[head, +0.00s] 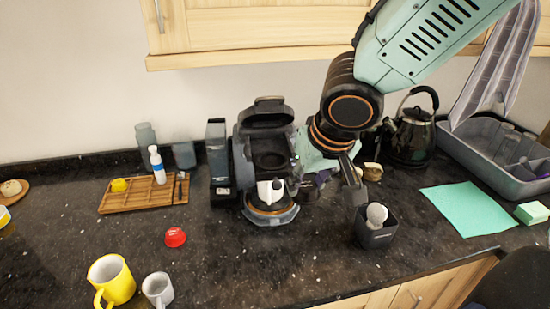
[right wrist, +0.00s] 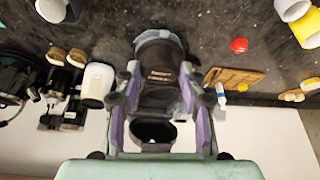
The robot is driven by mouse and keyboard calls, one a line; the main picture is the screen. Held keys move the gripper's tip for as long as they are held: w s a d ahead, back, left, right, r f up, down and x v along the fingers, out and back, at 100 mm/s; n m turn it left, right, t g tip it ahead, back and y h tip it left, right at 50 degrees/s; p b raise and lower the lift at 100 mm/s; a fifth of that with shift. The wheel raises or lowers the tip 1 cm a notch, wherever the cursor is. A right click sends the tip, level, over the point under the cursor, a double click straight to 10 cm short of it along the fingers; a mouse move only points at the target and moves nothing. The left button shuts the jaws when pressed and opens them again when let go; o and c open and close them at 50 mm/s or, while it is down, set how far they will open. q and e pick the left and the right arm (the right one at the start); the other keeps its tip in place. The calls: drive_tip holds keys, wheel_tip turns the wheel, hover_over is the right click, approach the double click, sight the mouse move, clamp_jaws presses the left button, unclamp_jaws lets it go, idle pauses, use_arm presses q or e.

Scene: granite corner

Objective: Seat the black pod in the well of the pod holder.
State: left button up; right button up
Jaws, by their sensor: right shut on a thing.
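My right gripper (head: 311,187) is beside the right side of the black coffee machine (head: 243,165), its fingers pointing down. In the right wrist view its purple-padded fingers (right wrist: 159,77) are apart, with dark shapes between them. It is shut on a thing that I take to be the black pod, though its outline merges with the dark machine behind. The machine's lid stands raised. The pod holder with its round dark well (head: 270,160) lies below the lid; a dark ring also shows in the right wrist view (right wrist: 153,131). My left gripper is not in view.
A white cup (head: 266,192) stands on the machine's base. A red pod (head: 175,237), yellow mug (head: 112,281) and grey cup (head: 158,289) stand left. A dark bin (head: 376,238), kettle (head: 411,137) and green cloth (head: 468,208) are right. The front middle counter is clear.

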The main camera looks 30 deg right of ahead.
drive_tip(key=shift+w+a+f+b, duration=0.1)
drive_tip(key=shift+w+a+b, duration=0.05)
drive_tip(key=shift+w+b, duration=0.4)
drive_tip(key=shift+w+a+f+b, duration=0.1)
drive_tip(key=shift+w+a+b, duration=0.05)
drive_tip(key=shift+w+b, duration=0.35)
drive_tip(key=w+p, duration=0.1)
drive_tip(key=w, duration=0.3)
drive_tip(key=w+d, duration=0.1)
drive_tip(key=w, duration=0.4)
drive_tip(key=w+d+p, duration=0.1)
drive_tip(key=w, duration=0.4)
drive_tip(key=shift+w+r+p, duration=0.1)
drive_tip(key=shift+r+p, duration=0.2)
drive_tip(key=shift+p, duration=0.05)
drive_tip(key=shift+w+d, duration=0.1)
drive_tip(key=shift+w, duration=0.15)
drive_tip(key=shift+w+d+f, duration=0.1)
drive_tip(key=shift+w, duration=0.1)
drive_tip(key=shift+f, duration=0.3)
drive_tip(key=shift+f+p, duration=0.3)
drive_tip(key=shift+f, duration=1.15)
